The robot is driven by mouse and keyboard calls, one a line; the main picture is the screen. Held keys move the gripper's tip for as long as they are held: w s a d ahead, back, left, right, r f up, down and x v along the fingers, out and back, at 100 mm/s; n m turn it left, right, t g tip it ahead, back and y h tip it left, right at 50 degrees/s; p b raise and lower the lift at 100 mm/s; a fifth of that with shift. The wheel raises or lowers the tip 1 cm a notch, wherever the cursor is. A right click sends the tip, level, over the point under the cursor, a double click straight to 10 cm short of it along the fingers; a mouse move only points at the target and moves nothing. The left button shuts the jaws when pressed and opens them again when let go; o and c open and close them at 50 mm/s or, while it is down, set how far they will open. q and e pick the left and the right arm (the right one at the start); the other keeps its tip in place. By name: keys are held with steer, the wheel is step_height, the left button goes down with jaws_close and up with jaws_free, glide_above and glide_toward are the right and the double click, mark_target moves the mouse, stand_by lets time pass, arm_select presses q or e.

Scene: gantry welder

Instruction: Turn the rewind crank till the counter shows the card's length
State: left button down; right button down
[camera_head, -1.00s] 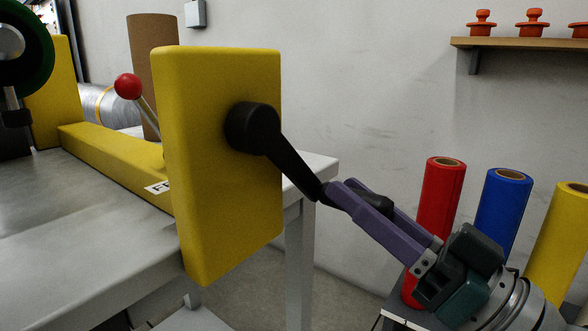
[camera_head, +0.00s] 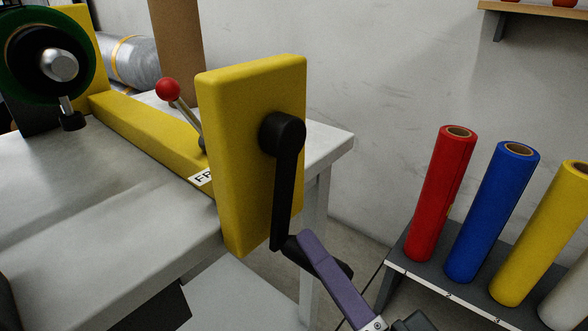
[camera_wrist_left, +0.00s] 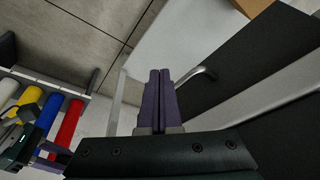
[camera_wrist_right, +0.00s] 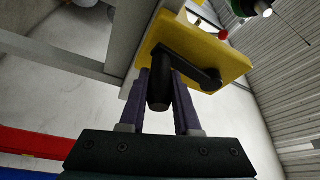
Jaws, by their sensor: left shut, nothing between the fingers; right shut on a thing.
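The black rewind crank (camera_head: 286,182) hangs from its hub on the face of the yellow upright (camera_head: 235,150), its arm pointing almost straight down. My right gripper (camera_head: 312,255) is shut on the crank's black handle, at the lower end of the arm. The right wrist view shows the handle (camera_wrist_right: 159,92) between the purple fingers. My left gripper (camera_wrist_left: 158,85) is shut and empty in the left wrist view, with a grey table leg and dark panels beyond it. I cannot make out the counter or the card in any view.
A red-knobbed lever (camera_head: 168,90) stands behind the yellow upright on the grey table (camera_head: 120,190). A green-and-black reel (camera_head: 55,62) is at far left. Red (camera_head: 442,195), blue (camera_head: 492,210) and yellow (camera_head: 540,235) rolls stand on a rack at right.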

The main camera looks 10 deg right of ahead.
steer(key=s+a+r+m+g+p, duration=0.3)
steer(key=s+a+r+m+p, duration=0.1)
steer(key=m+p, duration=0.4)
steer(key=shift+s+a+r+m+h+p, duration=0.35)
steer(key=shift+a+r+p, duration=0.5)
steer(key=shift+a+p, duration=0.3)
steer(key=c, duration=0.6)
jaws_free()
steer(key=shift+d+f+g, duration=0.1)
steer(key=shift+f+g, duration=0.05)
steer(key=shift+g, duration=0.15)
steer(key=v, duration=1)
